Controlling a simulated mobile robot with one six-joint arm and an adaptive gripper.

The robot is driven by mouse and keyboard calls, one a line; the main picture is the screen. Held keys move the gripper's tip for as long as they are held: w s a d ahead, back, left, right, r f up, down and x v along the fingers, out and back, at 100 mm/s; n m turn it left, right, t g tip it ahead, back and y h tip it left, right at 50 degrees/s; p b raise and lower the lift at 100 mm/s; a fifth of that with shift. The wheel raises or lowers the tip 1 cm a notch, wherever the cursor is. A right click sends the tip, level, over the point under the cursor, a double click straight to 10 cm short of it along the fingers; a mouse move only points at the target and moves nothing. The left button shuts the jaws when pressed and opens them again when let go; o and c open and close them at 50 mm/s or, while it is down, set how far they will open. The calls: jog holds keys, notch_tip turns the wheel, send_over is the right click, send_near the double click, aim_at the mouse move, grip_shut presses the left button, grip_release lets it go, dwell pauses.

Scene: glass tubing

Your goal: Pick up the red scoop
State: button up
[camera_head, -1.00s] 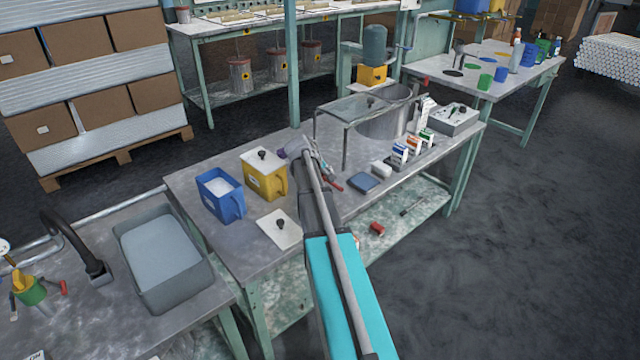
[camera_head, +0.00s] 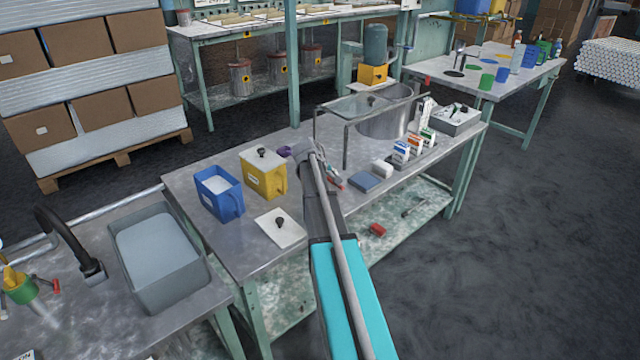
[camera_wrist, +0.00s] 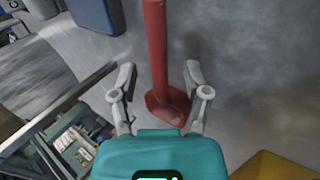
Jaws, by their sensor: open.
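The red scoop (camera_wrist: 157,55) lies on the metal table. In the wrist view its long handle runs from the top edge down to a wider flared end just in front of my wrist. My gripper (camera_wrist: 160,80) is open, with one finger on each side of the scoop and gaps between both fingers and the handle. Whether the fingers are at table height I cannot tell. In the head view my gripper (camera_head: 325,167) is over the middle of the table, and a bit of the scoop (camera_head: 336,182) shows beside it, mostly hidden by my arm.
A yellow bin (camera_head: 279,180) and a blue bin (camera_head: 230,205) stand left of my gripper. A white lid (camera_head: 266,232) lies in front. A blue-grey pad (camera_head: 364,182) and a white block (camera_head: 383,168) lie to the right. A glass-topped stand (camera_head: 347,135) rises behind.

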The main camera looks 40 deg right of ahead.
jog(key=shift+d+f, duration=0.3)
jog(key=shift+f, duration=0.15)
dwell(0.3)
grip_shut()
